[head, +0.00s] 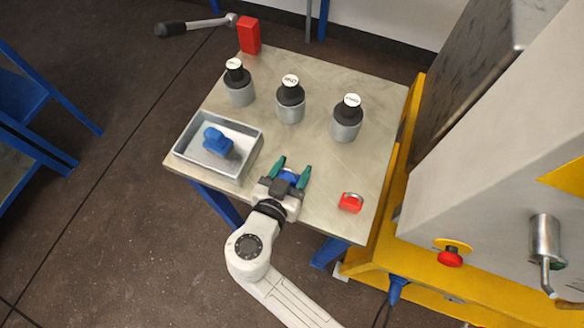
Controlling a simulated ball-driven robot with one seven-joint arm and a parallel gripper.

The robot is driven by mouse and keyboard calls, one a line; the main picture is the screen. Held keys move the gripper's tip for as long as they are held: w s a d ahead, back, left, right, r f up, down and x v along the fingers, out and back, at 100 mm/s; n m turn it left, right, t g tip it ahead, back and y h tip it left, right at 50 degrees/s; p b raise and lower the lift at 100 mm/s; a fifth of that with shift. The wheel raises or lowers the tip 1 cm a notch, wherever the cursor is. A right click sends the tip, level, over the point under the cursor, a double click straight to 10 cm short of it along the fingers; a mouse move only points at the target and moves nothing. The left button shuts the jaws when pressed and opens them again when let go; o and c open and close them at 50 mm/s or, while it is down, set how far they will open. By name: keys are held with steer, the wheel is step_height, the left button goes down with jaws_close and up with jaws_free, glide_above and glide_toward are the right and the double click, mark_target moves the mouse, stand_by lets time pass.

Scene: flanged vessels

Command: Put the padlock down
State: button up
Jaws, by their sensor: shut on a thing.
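My gripper (291,169) has green fingers and is over the front part of the table (318,195). It is shut on a small blue padlock (288,177), which shows between the fingers. The fingers and the gripper body hide part of it, and I cannot tell whether it touches the tabletop. A red padlock (350,203) with a metal shackle lies on the table to the right of my gripper. A grey tray (247,162) to the left holds another blue object (218,141).
Three grey flanged vessels with black, white-labelled tops (238,86) (290,101) (346,120) stand behind my gripper. A red block (249,34) stands at the back left corner. A yellow-framed grey machine (500,180) borders the right edge. The table between gripper and red padlock is clear.

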steer(key=shift+f+b, duration=0.2)
steer(key=shift+b, duration=0.1)
steer(key=o, duration=1.1)
steer(key=shift+r, duration=0.1)
steer(key=shift+r, duration=0.15)
steer(key=b+v, duration=0.1)
steer(key=v, duration=1.1)
